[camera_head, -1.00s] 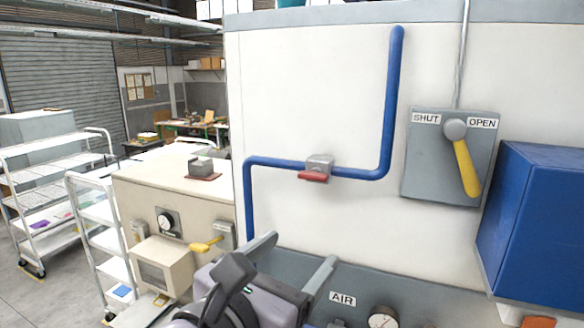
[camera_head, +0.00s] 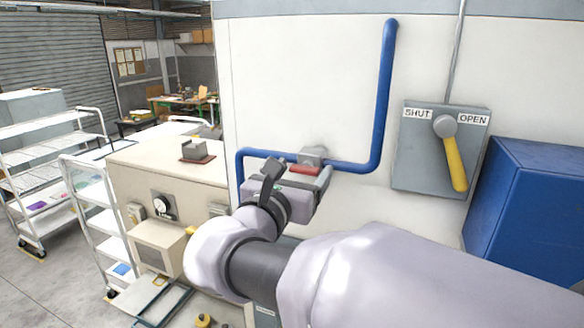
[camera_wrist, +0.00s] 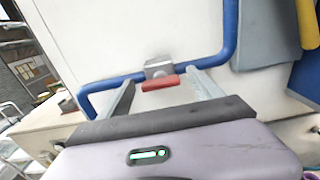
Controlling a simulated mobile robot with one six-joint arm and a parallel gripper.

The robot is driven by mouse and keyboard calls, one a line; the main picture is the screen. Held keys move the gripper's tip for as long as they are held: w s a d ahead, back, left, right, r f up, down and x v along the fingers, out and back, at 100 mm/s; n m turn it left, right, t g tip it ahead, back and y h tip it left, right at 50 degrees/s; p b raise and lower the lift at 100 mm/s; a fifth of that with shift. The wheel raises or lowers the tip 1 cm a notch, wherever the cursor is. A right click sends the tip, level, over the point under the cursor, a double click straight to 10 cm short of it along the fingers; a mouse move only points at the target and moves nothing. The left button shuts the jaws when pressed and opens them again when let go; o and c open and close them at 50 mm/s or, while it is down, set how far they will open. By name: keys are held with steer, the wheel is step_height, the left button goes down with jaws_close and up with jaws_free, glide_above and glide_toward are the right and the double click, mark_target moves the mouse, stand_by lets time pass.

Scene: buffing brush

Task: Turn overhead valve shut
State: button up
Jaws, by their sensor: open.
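A grey valve body (camera_head: 312,154) with a red handle (camera_head: 303,169) sits on a blue pipe (camera_head: 350,166) against the white wall. The handle lies along the pipe. In the wrist view the red handle (camera_wrist: 161,83) appears between my two finger ends. My gripper (camera_head: 294,170) is open and empty just in front of the valve; I cannot tell whether a finger touches it. A grey plate (camera_head: 410,160) marked SHUT and OPEN carries a yellow lever (camera_head: 455,165), which hangs down and slightly right, below OPEN. My arm hides the lower wall.
A blue box (camera_head: 535,210) juts out at the right beside the lever plate. A beige cabinet (camera_head: 150,175) with a gauge stands at the left. White shelf carts (camera_head: 50,165) stand further left. The wall between pipe and plate is bare.

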steer(key=shift+w, duration=0.2)
steer(key=shift+s, duration=0.15)
steer(key=c, duration=1.4)
